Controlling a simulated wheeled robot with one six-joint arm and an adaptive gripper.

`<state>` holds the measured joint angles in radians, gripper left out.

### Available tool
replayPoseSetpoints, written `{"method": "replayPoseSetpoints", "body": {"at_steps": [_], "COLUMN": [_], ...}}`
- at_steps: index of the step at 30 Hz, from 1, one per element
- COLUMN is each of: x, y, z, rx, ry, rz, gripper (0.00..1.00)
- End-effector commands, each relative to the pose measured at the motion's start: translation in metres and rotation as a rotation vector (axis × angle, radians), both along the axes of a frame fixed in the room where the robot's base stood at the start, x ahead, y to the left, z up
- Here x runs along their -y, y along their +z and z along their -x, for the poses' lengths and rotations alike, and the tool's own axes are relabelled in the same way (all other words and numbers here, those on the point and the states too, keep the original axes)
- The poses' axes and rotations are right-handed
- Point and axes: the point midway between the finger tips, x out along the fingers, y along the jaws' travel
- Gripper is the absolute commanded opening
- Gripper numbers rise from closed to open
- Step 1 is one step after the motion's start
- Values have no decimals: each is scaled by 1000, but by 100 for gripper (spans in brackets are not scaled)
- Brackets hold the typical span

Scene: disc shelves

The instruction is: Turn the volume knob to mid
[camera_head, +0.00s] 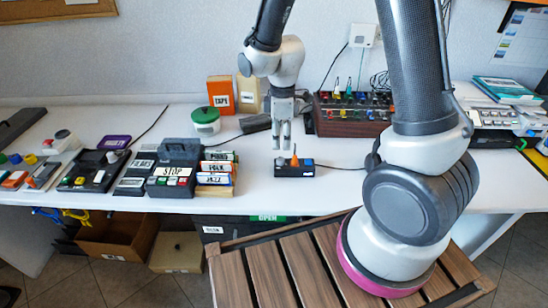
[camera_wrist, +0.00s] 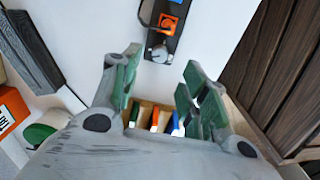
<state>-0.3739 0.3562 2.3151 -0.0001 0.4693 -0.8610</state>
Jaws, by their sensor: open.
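A small black box (camera_head: 308,171) sits near the front edge of the white table, with an orange pointed piece (camera_head: 295,161) and a grey knob on top. In the wrist view the silver-grey round knob (camera_wrist: 158,53) shows on the box (camera_wrist: 154,41), beside an orange square part (camera_wrist: 168,22). I cannot read any label that says which is the volume knob. My gripper (camera_head: 283,144) points down just above the box's left part. In the wrist view its fingers (camera_wrist: 160,62) are apart and empty, with the knob between and beyond their tips, not visibly touched.
Stacked labelled cases (camera_head: 215,176) and a black player marked STOP (camera_head: 172,178) stand to the left. A mixer with coloured knobs (camera_head: 352,115) stands behind right. A green-lidded pot (camera_head: 206,122) and an orange TAPE box (camera_head: 220,95) are at the back. A slatted wooden surface (camera_head: 275,275) is in front.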

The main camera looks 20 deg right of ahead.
Motion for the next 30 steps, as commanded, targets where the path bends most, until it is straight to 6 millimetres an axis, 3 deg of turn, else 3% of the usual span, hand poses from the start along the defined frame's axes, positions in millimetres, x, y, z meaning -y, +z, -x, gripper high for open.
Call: {"method": "replayPoseSetpoints", "body": {"at_steps": [15,26,30], "x": [0,0,0], "y": [-71,-77,-77], "z": [0,0,0], "rx": [-3,-1,-1], "ry": [8,7,7], "rz": [1,1,1], "gripper": [44,44,19]}}
